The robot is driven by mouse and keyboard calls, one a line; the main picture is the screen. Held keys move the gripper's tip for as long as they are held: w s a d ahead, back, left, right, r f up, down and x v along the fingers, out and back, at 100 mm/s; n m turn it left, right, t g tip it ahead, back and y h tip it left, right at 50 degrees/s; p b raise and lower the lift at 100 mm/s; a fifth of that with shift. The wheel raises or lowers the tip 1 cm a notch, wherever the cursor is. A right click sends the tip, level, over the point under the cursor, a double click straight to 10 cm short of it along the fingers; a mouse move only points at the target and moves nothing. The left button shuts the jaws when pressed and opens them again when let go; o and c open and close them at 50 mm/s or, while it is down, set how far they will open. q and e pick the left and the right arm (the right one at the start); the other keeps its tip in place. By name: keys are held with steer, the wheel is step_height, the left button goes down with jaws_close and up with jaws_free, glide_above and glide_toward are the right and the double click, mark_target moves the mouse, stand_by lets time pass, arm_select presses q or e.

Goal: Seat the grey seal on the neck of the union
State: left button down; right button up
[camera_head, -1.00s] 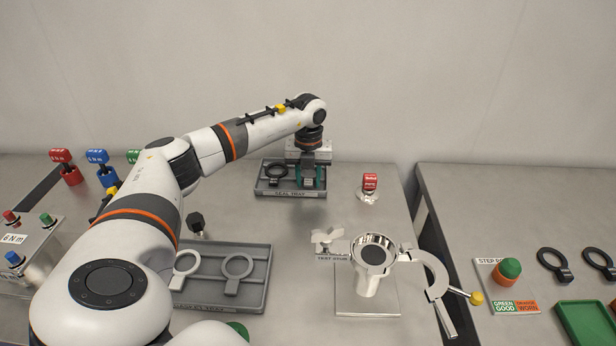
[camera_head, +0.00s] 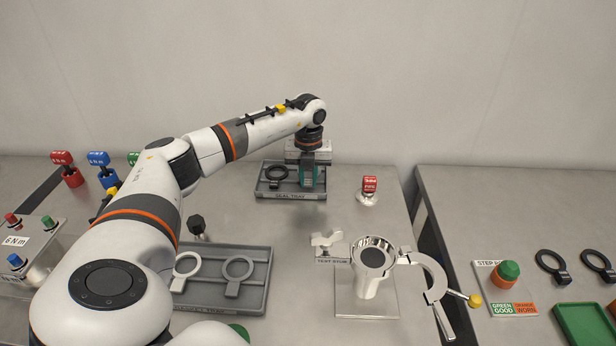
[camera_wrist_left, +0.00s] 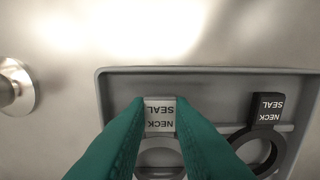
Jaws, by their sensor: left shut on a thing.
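My left gripper (camera_head: 309,182) is over the right part of the seal tray (camera_head: 275,195) at the back of the bench. In the left wrist view its green fingers (camera_wrist_left: 160,104) are shut on the tab of the grey seal (camera_wrist_left: 160,118), labelled NECK SEAL. The seal's ring is partly hidden between the fingers and still appears in the tray. The union (camera_head: 368,284) is a shiny metal fitting standing upright on a plate, its round neck facing up with a dark disc inside. An open clamp (camera_head: 436,284) hangs at its right. My right gripper is not in view.
A black seal (camera_head: 277,173) lies left in the seal tray; it also shows in the left wrist view (camera_wrist_left: 265,145). A red-topped item (camera_head: 370,184) stands right of that tray. A grey tray (camera_head: 258,300) with ring parts lies in front. Bench between tray and union is clear.

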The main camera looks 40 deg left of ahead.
mark_target(309, 183)
arm_select(q)
steer(key=shift+r+p, duration=0.3)
steer(key=shift+r, duration=0.1)
steer(key=shift+r+p, duration=2.3)
steer(key=shift+r, duration=0.5)
steer(key=shift+f, duration=0.1)
